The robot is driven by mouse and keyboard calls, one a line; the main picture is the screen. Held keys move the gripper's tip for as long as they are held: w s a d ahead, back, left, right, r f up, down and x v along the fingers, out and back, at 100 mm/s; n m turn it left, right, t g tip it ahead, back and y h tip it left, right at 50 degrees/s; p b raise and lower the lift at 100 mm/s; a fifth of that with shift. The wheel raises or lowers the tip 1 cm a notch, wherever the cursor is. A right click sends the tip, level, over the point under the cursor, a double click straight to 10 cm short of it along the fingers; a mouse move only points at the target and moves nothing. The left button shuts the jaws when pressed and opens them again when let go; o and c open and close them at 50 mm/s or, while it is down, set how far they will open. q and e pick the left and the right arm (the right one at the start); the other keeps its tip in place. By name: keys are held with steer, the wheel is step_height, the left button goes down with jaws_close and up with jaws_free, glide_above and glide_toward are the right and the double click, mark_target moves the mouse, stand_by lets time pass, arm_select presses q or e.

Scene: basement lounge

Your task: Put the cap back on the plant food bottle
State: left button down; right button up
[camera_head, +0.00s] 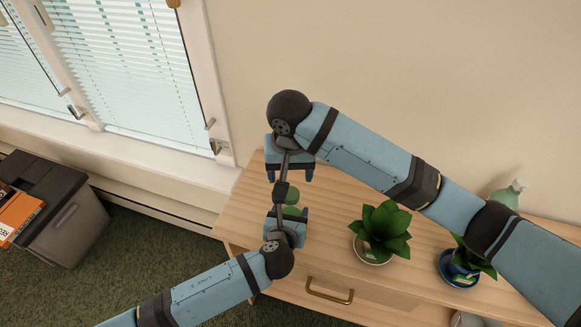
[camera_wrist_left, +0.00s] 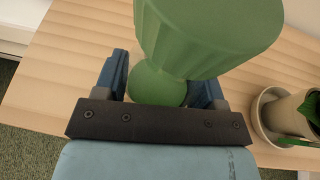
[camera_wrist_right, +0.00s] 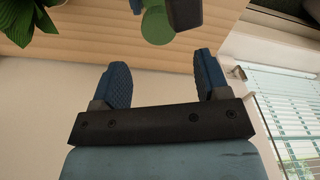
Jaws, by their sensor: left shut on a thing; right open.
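My left gripper (camera_head: 288,213) is shut on a green object (camera_head: 292,197) above the left end of the wooden cabinet. In the left wrist view the object (camera_wrist_left: 205,35) has a wide ribbed part and a rounded part (camera_wrist_left: 155,86) between the fingers. I cannot tell whether it is the bottle, the cap or both. My right gripper (camera_head: 289,174) is open and empty just beyond it. In the right wrist view the green object (camera_wrist_right: 157,27) is past the open fingers (camera_wrist_right: 163,78), apart from them.
The wooden cabinet (camera_head: 335,210) holds a plant in a pale pot (camera_head: 372,254) and another in a blue pot (camera_head: 455,270), partly covered by my right arm. A wall and window (camera_head: 130,60) stand behind. A dark bin (camera_head: 70,220) is at the left.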

mark_target(290, 193)
steer(key=n, duration=0.3)
steer(key=r+n, duration=0.1)
steer(key=n, duration=0.3)
steer(key=shift+w+a+r, duration=0.1)
steer(key=shift+a, duration=0.1)
steer(key=n, duration=0.6)
steer(key=shift+r+n, duration=0.25)
steer(key=shift+n, duration=0.15)
steer(key=n, duration=0.6)
steer(key=shift+d, duration=0.1)
steer(key=n, duration=0.4)
steer(key=shift+s, duration=0.25)
steer(key=n, duration=0.3)
steer(key=shift+s+d+f+n+g, duration=0.1)
steer(key=shift+n+g, duration=0.2)
steer(key=shift+n, duration=0.1)
steer(key=shift+f, duration=4.05)
